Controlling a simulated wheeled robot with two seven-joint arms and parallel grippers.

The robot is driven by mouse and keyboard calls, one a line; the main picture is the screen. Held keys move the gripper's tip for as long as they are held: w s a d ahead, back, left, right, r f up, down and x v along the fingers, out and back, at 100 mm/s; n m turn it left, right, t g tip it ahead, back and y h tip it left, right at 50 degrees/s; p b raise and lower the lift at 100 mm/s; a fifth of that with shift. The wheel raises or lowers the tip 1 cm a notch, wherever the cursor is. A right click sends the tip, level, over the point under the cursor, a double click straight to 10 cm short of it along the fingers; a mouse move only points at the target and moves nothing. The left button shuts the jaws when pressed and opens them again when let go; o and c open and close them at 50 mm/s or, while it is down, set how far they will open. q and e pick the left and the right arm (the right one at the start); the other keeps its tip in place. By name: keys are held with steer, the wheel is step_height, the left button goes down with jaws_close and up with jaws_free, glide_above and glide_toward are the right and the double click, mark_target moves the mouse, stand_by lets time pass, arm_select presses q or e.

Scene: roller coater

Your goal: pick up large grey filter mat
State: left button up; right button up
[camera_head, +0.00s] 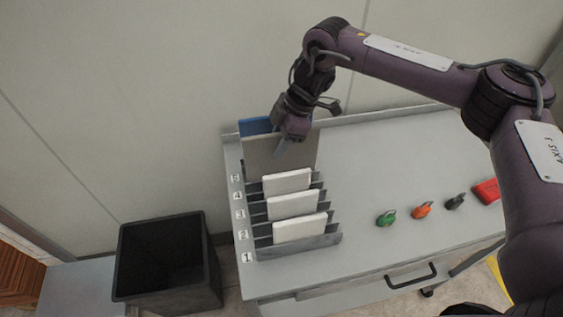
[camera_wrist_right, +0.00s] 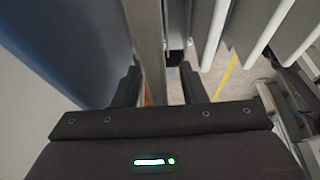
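The large grey filter mat (camera_head: 262,158) stands upright near the back of the numbered rack, in front of a blue mat (camera_head: 256,126). My right gripper (camera_head: 281,148) is at its top edge, pointing down. In the right wrist view the mat's edge (camera_wrist_right: 148,45) lies between the two fingers (camera_wrist_right: 158,85). The fingers are apart, with a visible gap between the mat and the right-hand finger. The blue mat (camera_wrist_right: 75,45) fills the left of that view. My left gripper is not in view.
Several white mats, such as the front one (camera_head: 300,227), stand in the rack (camera_head: 325,240) in front of the grey mat. Green (camera_head: 386,218), orange (camera_head: 422,210) and black (camera_head: 455,202) small items and a red box (camera_head: 487,191) lie right. A black bin (camera_head: 165,262) stands left.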

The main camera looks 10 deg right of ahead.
jaws_close()
stand_by(0.5)
